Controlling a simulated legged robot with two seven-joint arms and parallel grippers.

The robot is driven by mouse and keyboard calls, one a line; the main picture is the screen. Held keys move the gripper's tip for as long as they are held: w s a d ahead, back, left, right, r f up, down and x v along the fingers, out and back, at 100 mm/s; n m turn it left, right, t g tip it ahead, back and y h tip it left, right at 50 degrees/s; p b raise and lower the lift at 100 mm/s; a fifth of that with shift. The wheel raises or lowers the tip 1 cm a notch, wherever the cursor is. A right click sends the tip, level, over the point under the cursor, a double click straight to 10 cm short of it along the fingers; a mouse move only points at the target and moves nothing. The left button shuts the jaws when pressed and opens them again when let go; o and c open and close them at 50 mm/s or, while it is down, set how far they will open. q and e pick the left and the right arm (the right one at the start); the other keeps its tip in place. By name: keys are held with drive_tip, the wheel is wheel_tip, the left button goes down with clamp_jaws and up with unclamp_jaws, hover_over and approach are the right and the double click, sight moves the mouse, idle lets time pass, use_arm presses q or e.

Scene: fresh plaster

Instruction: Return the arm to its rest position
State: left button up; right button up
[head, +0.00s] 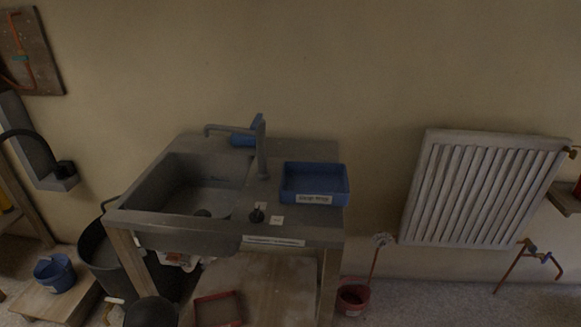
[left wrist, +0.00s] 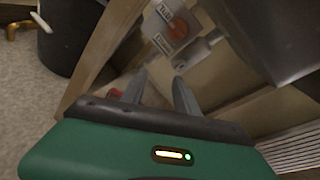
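My left gripper (left wrist: 160,84) shows in the left wrist view, with a green body and two grey fingers. The fingers stand apart, with nothing seen held between them. It points in under the sink bench, whose wooden frame (left wrist: 92,62) stands close beside it. Beyond the fingers is a labelled box with a red round part (left wrist: 178,28) and a grey fitting below it. In the head view the grey sink bench (head: 300,235) stands against the wall. Neither gripper shows in the head view, and my right gripper is in no view.
A blue tray (head: 316,198) and a grey tap (head: 262,150) are on the bench. A black bucket (head: 98,250) stands left of it, also in the wrist view (left wrist: 68,38). A red bucket (head: 353,297) and a radiator (head: 480,190) are at the right.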

use_arm(q)
drive_tip(key=s+d+r+n+g, duration=0.2)
drive_tip(key=d+r+n+g, duration=0.6)
drive_tip(key=n, duration=0.9)
drive_tip(key=s+d+r+n+g+h, duration=0.1)
drive_tip(key=s+d+r+n, duration=0.25)
drive_tip(key=s, duration=0.25)
drive_tip(key=s+d+r+n+g, duration=0.2)
drive_tip(key=s+d+n, duration=0.15)
drive_tip(key=s, duration=0.25)
drive_tip(key=s+d+r+n+g+h, duration=0.1)
drive_tip(key=s+d+r+n, duration=0.25)
drive_tip(key=s, duration=0.25)
drive_tip(key=w+p+v, duration=0.1)
drive_tip(key=p+v, duration=0.7)
drive_tip(key=p, duration=0.1)
drive_tip(key=w+d+r+p+v, duration=0.1)
drive_tip(key=w+p+v, duration=0.1)
drive_tip(key=p+v, duration=0.7)
drive_tip(key=shift+w+r+n+g+p, duration=0.2)
drive_tip(key=shift+r+n+g+p, duration=0.1)
drive_tip(key=shift+n+g, duration=0.1)
